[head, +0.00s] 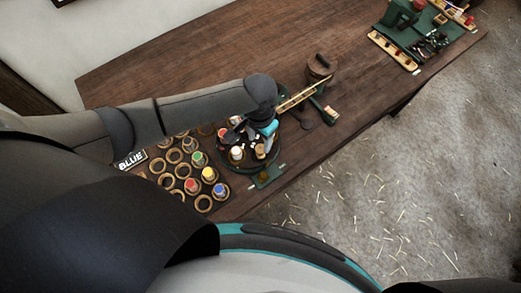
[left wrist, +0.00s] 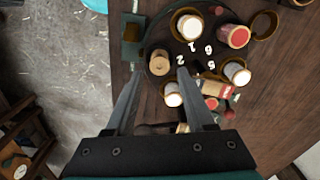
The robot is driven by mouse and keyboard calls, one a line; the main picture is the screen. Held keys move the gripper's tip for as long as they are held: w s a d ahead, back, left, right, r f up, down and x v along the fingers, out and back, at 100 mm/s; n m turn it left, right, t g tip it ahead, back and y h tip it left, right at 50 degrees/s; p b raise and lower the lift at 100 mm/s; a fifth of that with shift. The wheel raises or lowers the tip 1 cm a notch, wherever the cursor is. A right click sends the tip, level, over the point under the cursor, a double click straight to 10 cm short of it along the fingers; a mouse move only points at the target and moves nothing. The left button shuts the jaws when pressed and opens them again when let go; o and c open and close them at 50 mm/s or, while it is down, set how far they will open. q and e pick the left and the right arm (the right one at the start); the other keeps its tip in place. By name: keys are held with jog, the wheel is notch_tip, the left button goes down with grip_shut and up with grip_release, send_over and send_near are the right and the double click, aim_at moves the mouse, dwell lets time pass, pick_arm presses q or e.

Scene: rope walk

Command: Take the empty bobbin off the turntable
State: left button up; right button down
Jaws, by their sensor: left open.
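The turntable (head: 243,167) is a dark round disc at the table's near edge, carrying several bobbins. In the left wrist view the turntable (left wrist: 162,36) shows white slot numbers. The empty bobbin (left wrist: 158,62), bare tan wood with a centre hole, stands near its rim by the number 2. It also shows in the head view (head: 260,152). My left gripper (head: 266,140) points down over the turntable. In the left wrist view the open fingertips (left wrist: 159,70) lie either side of the empty bobbin; contact cannot be told. My right gripper is out of view.
White-topped (left wrist: 189,26) and red-topped (left wrist: 234,36) bobbins stand close by on the turntable. A holder with rings and coloured bobbins (head: 192,186) lies left of it, by a BLUE sign (head: 131,160). A wooden bar (head: 297,98) lies behind. Bare table (head: 200,70) stretches further back.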

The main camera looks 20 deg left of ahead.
aim_at(261, 149)
pick_arm(q)
jog(key=shift+w+d+f+b, duration=0.1)
jog(key=shift+f+b, duration=0.3)
jog(key=shift+f, duration=2.2)
grip_shut()
